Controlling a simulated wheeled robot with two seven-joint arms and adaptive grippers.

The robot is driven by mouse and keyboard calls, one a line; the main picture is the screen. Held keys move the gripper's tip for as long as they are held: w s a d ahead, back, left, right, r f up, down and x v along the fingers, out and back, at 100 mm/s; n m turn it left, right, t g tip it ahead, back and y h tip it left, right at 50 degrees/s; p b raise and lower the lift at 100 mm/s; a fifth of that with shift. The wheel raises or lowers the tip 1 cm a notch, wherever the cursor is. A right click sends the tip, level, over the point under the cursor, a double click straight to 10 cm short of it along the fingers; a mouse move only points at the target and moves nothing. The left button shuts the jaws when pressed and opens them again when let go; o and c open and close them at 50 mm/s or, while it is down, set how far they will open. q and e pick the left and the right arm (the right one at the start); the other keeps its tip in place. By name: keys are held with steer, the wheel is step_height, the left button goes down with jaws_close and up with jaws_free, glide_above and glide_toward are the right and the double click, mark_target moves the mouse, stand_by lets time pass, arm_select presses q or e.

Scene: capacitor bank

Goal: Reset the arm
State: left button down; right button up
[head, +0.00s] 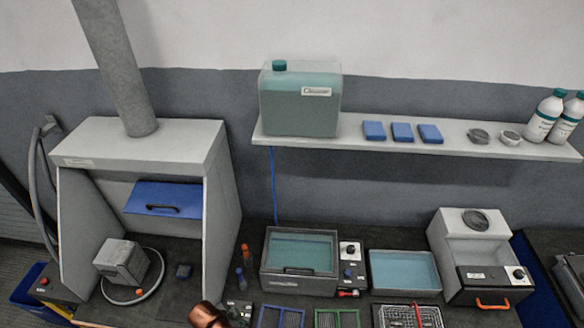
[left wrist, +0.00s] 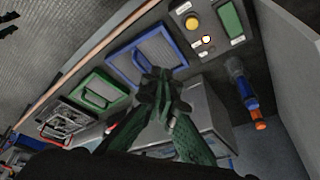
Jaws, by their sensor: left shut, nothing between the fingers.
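My left gripper (left wrist: 164,98) shows in the left wrist view with its dark green fingers together. It is shut and empty. It hangs above the bench, in front of a blue-framed panel (left wrist: 128,62) and apart from anything graspable as far as I can see. In the head view the left gripper is not clearly visible. A copper-coloured rounded part stands at the bottom edge there, and I cannot tell what it is. My right gripper is in neither view.
The bench holds a fume hood (head: 140,135), a teal bath (head: 300,255), a shallow tray (head: 404,272), a white device (head: 470,245), a green frame (head: 337,318) and a wire basket (head: 408,318). Above is a shelf (head: 380,148).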

arm_select(q)
steer(key=s+a+r+n+y, duration=0.25)
steer(key=s+a+n, duration=0.35)
steer(key=a, duration=0.3)
steer(key=s+a+r+n+y, duration=0.25)
steer(key=s+a+n, duration=0.25)
steer(key=s+a, duration=0.3)
step_height(320, 180, down, 38)
steer(key=h+b, duration=0.2)
steer(key=b, duration=0.8)
arm_select(e)
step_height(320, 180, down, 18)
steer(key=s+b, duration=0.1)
steer(key=b, duration=0.7)
arm_select(q)
steer(key=s+f+g, duration=0.1)
steer(key=s+f, duration=0.9)
steer(key=f, duration=0.3)
steer(key=s+f+m, duration=0.1)
steer(key=s+f, duration=0.9)
steer(key=f, duration=0.3)
steer(key=shift+g, duration=0.4)
